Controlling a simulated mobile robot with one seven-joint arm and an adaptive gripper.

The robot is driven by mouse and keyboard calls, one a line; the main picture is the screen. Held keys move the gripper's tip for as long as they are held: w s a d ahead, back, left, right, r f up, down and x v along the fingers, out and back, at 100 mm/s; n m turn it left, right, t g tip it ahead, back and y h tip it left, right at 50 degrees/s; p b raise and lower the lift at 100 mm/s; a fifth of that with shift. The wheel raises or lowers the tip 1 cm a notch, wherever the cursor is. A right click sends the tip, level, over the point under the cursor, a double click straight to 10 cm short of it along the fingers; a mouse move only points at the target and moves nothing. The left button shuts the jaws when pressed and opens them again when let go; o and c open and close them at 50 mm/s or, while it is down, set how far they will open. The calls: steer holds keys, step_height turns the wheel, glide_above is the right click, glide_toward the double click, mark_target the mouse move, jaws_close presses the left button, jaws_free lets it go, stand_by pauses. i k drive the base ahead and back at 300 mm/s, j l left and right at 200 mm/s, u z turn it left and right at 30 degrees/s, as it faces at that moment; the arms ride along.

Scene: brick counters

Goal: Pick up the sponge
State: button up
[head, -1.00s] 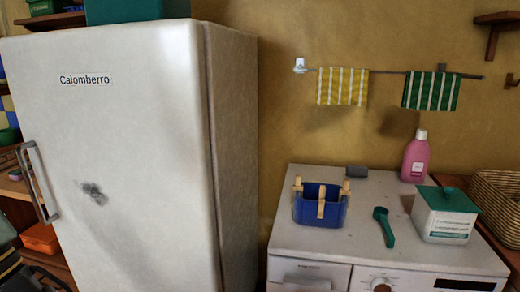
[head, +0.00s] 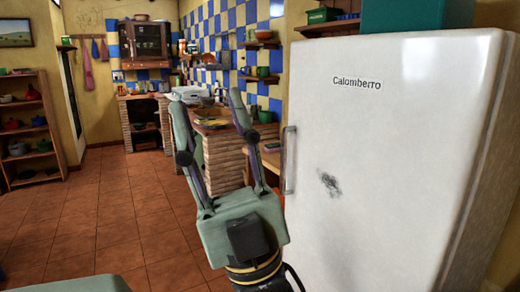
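My gripper (head: 207,98) stands upright in the middle of the head view, its two long fingers spread wide apart. It is open, and nothing shows between the fingers except the background. I cannot make out a sponge in this view. Part of the brick counter (head: 225,160) lies behind the gripper, and the fingers hide some of what stands on it.
A white fridge (head: 390,170) stands close on the right. A wooden shelf (head: 22,110) with pots and bowls is at the far left. A microwave-like cabinet (head: 147,40) hangs at the back. Tiled floor (head: 110,210) is clear on the left.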

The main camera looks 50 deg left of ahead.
mark_target(272, 148)
steer(key=u, duration=1.5)
steer(key=i+u, duration=0.15)
steer(key=i, duration=0.5)
steer(key=i+u, duration=0.15)
steer(key=i, duration=0.5)
steer(key=i+u, duration=0.15)
steer(key=i, duration=0.5)
steer(key=i+l+u, duration=0.15)
steer(key=i, duration=0.5)
steer(key=l, duration=0.1)
